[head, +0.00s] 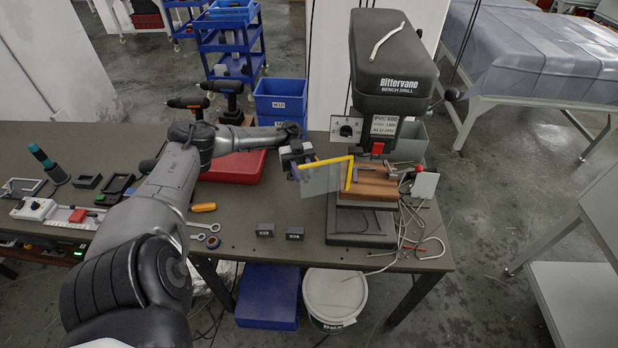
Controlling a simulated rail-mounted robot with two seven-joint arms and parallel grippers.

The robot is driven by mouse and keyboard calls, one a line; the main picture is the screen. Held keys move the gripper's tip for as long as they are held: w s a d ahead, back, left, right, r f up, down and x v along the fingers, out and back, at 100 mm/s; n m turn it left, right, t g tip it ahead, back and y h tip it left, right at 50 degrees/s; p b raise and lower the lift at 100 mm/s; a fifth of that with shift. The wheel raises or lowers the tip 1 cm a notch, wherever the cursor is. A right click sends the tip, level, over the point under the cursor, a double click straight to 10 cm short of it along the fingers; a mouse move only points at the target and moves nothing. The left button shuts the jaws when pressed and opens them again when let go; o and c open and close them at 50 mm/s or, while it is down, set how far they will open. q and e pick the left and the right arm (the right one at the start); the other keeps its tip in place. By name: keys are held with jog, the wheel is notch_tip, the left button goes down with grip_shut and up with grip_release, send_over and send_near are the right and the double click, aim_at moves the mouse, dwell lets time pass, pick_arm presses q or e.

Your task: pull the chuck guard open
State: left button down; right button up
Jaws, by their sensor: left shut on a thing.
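The bench drill (392,70) stands at the right end of the workbench, with a dark green head marked "Bittervane". Its chuck guard (322,182) is a clear panel with a yellow frame, sticking out to the left in front of the drill. My left arm reaches in from the left. My left gripper (297,164) is shut on the chuck guard at the left end of its yellow top bar. The fingertips are small in the view, and the exact contact is hard to see. My right gripper is not in view.
A wooden block (374,184) sits on the drill's table, with loose cables at its right. A red tray (233,167) lies behind my forearm. Two small black blocks (295,233) and an orange-handled tool (203,207) lie near the front.

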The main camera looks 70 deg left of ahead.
pick_arm(q)
jog(key=shift+f, duration=0.1)
jog(key=c, duration=0.9)
grip_release()
